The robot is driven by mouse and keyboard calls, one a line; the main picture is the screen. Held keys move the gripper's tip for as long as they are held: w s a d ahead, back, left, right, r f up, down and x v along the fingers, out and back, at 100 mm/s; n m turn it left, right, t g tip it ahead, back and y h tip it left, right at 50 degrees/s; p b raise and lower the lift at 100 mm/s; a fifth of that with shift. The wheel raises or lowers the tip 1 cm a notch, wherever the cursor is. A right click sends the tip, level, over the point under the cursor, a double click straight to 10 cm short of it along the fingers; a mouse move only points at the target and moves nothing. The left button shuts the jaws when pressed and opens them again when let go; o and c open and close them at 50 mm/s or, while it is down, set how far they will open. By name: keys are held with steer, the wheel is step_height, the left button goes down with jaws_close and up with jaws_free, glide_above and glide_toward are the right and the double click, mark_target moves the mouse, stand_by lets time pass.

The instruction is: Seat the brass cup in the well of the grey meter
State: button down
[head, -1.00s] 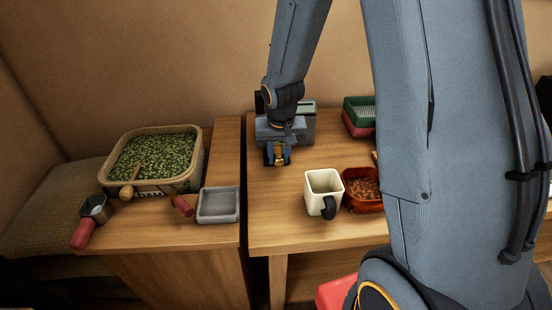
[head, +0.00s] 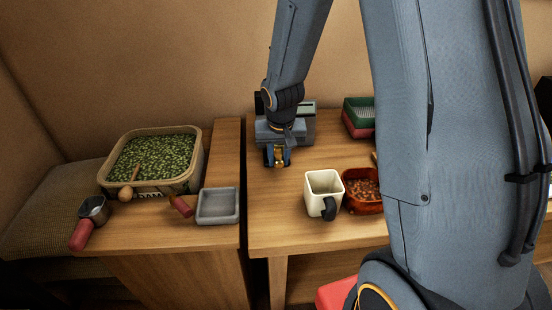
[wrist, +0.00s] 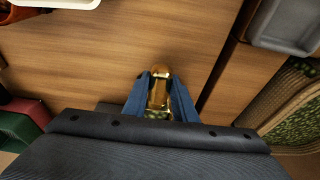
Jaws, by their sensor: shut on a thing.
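The brass cup (wrist: 157,96) is between the two blue fingers of my gripper (wrist: 160,92) in the wrist view. Something green shows at the cup's lower end there. In the head view, my gripper (head: 277,158) is shut on the cup in front of the grey meter (head: 306,126), which stands at the back left of the right-hand table. My arm and wrist hide much of the meter, and its well cannot be seen. I cannot tell whether the cup touches the table or the meter.
A cream square mug (head: 321,183) and a red-brown tray (head: 361,186) stand in front to the right. Green and red trays (head: 358,114) are at the back. Across a gap, the left table holds a bin of green pellets (head: 188,181), a grey dish (head: 217,219) and a red-handled scoop (head: 82,234).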

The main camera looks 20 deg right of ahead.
steer(key=shift+f+b, duration=0.45)
steer(key=shift+f, duration=0.1)
stand_by(0.4)
steer(key=c, duration=1.4)
jaws_free()
steer(key=shift+o, duration=0.2)
steer(key=shift+b+v, duration=0.45)
steer(key=shift+v, duration=3.45)
